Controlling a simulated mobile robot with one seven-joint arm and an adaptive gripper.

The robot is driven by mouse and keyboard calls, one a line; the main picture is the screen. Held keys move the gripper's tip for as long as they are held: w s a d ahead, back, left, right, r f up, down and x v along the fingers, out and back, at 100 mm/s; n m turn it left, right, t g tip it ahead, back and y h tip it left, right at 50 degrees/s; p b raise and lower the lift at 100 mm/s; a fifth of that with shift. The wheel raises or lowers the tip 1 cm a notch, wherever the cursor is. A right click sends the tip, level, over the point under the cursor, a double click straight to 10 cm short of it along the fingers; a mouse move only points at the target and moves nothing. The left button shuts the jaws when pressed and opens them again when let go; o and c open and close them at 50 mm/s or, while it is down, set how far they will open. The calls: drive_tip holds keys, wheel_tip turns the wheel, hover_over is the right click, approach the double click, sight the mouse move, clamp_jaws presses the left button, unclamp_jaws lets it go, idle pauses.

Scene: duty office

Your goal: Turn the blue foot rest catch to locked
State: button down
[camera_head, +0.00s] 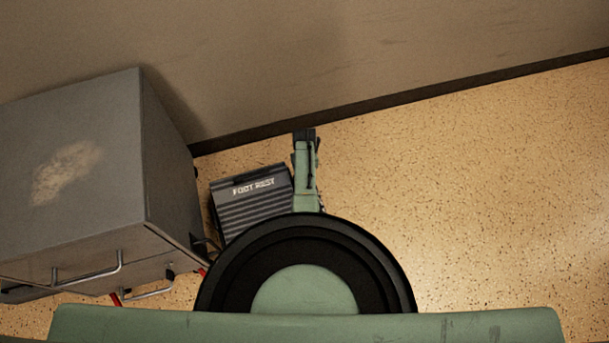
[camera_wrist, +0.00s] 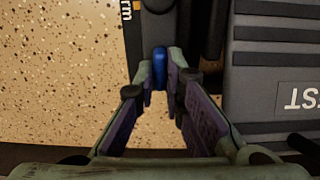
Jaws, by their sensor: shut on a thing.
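The blue catch (camera_wrist: 160,67) shows in the wrist view as a small upright blue piece beside the dark foot rest. My gripper (camera_wrist: 160,77) is shut on it, with one finger on each side. The fingers and the narrow view hide part of the catch, and I cannot tell which position it is turned to. The foot rest (camera_head: 252,208) is a dark ribbed block lettered FOOT REST in the head view, just left of my arm. It also shows at the right of the wrist view (camera_wrist: 270,60). The catch is hidden in the head view.
A grey metal cabinet (camera_head: 75,165) with wire handles stands left of the foot rest. Red cable (camera_head: 116,299) shows beneath it. A wall with a dark skirting (camera_head: 400,98) runs behind. Speckled floor (camera_head: 490,190) is clear to the right.

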drive_tip(key=c, duration=1.7)
unclamp_jaws()
drive_tip(key=shift+r, duration=0.1)
wheel_tip(320, 180, up, 12)
drive_tip(key=shift+f, duration=0.1)
